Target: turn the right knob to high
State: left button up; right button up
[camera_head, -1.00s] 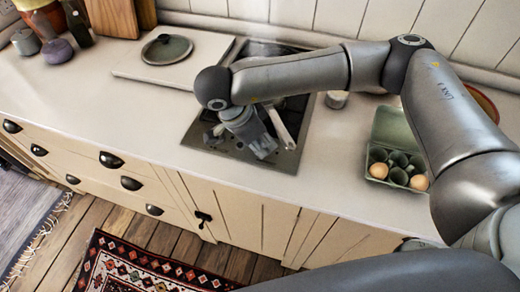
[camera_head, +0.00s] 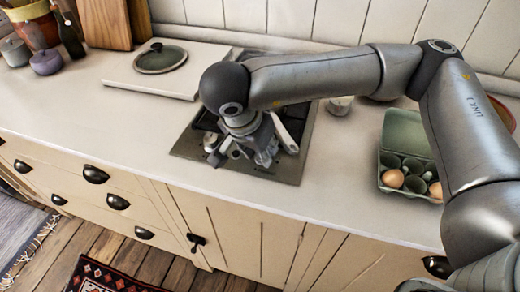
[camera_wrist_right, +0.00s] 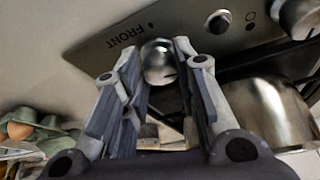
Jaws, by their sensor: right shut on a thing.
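The steel cooktop (camera_head: 285,172) is set into the counter, and its front panel, marked FRONT, shows in the wrist view (camera_wrist_right: 115,40). My right gripper (camera_head: 264,158) reaches down over the front right of the cooktop. In the wrist view its fingers (camera_wrist_right: 163,58) are shut on the rounded metal right knob (camera_wrist_right: 158,65). That knob is hidden behind the gripper in the head view. The left knob (camera_head: 211,141) stands free beside the gripper, and it also shows in the wrist view (camera_wrist_right: 301,17). The right knob's setting cannot be read. My left gripper is not in view.
A steel pot (camera_wrist_right: 268,110) shows close beside the fingers. A green egg carton (camera_head: 404,135) with eggs lies right of the cooktop, near a small pale jar (camera_head: 340,105). A dark lid (camera_head: 161,58) rests on a pale board (camera_head: 125,78) at back left. The left front counter is clear.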

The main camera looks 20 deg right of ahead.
jog(key=o, duration=0.7)
jog(key=shift+o, duration=0.2)
jog(key=shift+r, duration=0.1)
jog(key=shift+a+r, duration=0.15)
jog(key=shift+r, duration=0.15)
jog(key=s+a, duration=0.8)
jog(key=a, duration=0.1)
jog(key=shift+s+a+r, duration=0.1)
jog(key=shift+r, duration=0.1)
jog(key=shift+o, duration=0.5)
